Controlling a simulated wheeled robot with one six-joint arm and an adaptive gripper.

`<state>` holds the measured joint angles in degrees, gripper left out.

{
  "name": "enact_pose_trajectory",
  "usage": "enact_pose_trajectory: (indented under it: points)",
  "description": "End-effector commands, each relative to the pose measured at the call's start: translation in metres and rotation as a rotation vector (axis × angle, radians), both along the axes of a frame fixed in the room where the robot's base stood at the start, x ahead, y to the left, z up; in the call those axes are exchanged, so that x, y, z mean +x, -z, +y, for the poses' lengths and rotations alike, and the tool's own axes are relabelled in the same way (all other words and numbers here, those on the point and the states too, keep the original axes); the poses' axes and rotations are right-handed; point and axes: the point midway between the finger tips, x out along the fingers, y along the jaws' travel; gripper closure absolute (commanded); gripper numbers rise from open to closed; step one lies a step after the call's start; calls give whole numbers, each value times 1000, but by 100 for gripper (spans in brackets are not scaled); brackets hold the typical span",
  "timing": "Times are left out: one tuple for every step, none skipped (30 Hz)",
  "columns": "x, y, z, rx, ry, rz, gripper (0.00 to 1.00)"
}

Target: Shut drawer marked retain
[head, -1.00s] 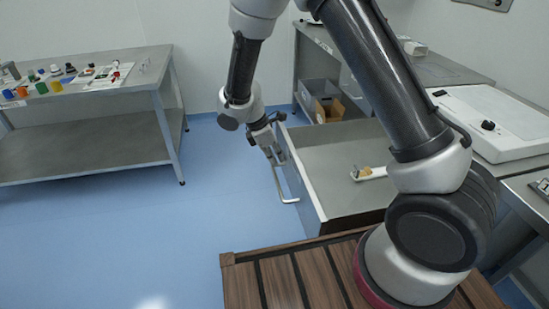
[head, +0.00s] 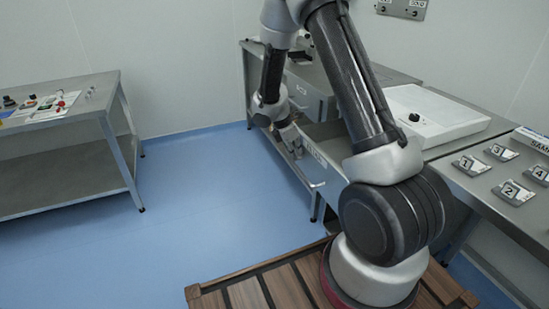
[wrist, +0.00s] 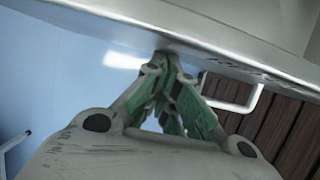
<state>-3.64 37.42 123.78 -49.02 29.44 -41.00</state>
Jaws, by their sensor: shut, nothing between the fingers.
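The grey drawer (head: 334,178) is in the bench at centre right of the head view, out only a little, with a strip of its inside showing behind its front. Its front bears small pale lettering that I cannot read. A bar handle (head: 318,186) runs along the front; it also shows in the wrist view (wrist: 246,106). My gripper (head: 297,151) is shut and empty at the far part of the drawer front. In the wrist view its fingertips (wrist: 163,62) meet at the drawer's edge; I cannot tell if they touch it. My arm hides part of the drawer.
A white flat device (head: 435,115) sits on the bench top. Numbered tags (head: 512,192) lie on the bench at right. A grey table (head: 75,125) with small items stands at left. The blue floor (head: 180,210) between is clear.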

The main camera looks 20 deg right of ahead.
Motion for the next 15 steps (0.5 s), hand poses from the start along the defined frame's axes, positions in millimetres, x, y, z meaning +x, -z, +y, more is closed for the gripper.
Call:
enact_pose_trajectory:
  points:
    - [-1, 0, -16, 0, 8, 0, 100]
    - [-1, 0, -24, 0, 6, 0, 100]
    - [-1, 0, -35, 1, 6, 0, 100]
    - [-1, 0, -44, 1, 7, -1, 100]
    - [-1, 0, -52, 0, 6, 0, 100]
    - [-1, 0, -63, 0, 6, 0, 100]
    - [-1, 0, -72, 0, 7, -1, 100]
    - [0, 0, -80, 0, 6, 0, 100]
    - [0, 0, -91, 0, 6, -1, 100]
    - [0, 0, -100, 0, 7, -2, 100]
    - [0, 0, -108, 1, 6, -1, 100]
    - [-1, 0, -119, 1, 7, -2, 100]
    - [0, 0, -127, 0, 6, -2, 100]
    - [0, 0, -135, 0, 6, -3, 100]
    - [0, 0, -146, 0, 6, -1, 100]
